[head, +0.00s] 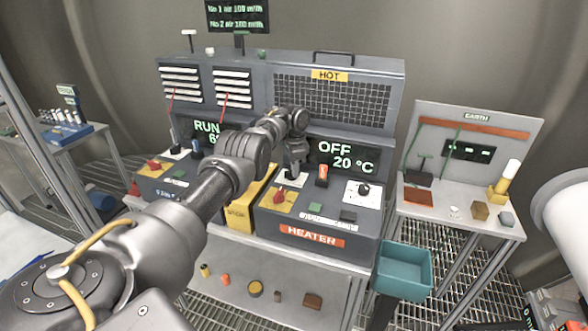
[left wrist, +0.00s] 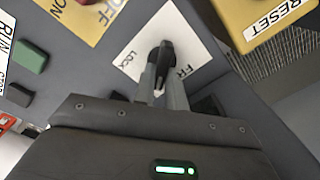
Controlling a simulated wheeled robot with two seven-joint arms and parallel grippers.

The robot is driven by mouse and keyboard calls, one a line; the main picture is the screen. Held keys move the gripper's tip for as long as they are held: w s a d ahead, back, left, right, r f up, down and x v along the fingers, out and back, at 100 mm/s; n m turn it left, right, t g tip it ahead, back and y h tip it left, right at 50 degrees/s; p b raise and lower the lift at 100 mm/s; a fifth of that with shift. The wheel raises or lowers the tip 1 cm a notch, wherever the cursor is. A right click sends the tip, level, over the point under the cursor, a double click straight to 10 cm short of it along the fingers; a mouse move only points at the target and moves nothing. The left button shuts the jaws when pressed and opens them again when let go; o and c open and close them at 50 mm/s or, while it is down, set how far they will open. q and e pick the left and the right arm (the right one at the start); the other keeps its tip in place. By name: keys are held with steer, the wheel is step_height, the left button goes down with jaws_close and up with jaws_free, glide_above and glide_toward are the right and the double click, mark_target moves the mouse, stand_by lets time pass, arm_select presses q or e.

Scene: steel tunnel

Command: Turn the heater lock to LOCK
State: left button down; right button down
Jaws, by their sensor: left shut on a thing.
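The heater (head: 312,236) is the right-hand unit of the grey bench, with an orange HEATER label and a display reading OFF 20 °C. Its lock is a black lever (left wrist: 165,62) on a white plate (left wrist: 141,43) marked LOCK and FREE, seen in the left wrist view. My left gripper (left wrist: 163,84) is shut on this lever, one finger on each side. The lever stands between the two words; I cannot tell which one it is set to. In the head view my left gripper (head: 292,170) covers the lever. My right gripper is not in view.
Close to the lock are a red knob (head: 279,196) on a yellow ON/OFF plate, an orange switch (head: 322,174) and a black knob (head: 363,189). A yellow RESET box (head: 239,215) stands left of the heater. A teal bin (head: 404,271) hangs at the right.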

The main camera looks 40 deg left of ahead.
arm_select(q)
steer(key=m, duration=0.3)
steer(key=shift+d+m, duration=0.1)
steer(key=shift+m, duration=0.2)
steer(key=shift+s+d+m, duration=0.1)
steer(key=shift+s+m, duration=0.05)
steer(key=shift+m, duration=1.35)
steer(key=c, duration=1.4)
jaws_free()
steer(key=shift+c, duration=0.2)
steer(key=shift+r, duration=0.1)
step_height(320, 180, up, 11)
steer(key=b, duration=0.3)
steer(key=shift+f, duration=0.2)
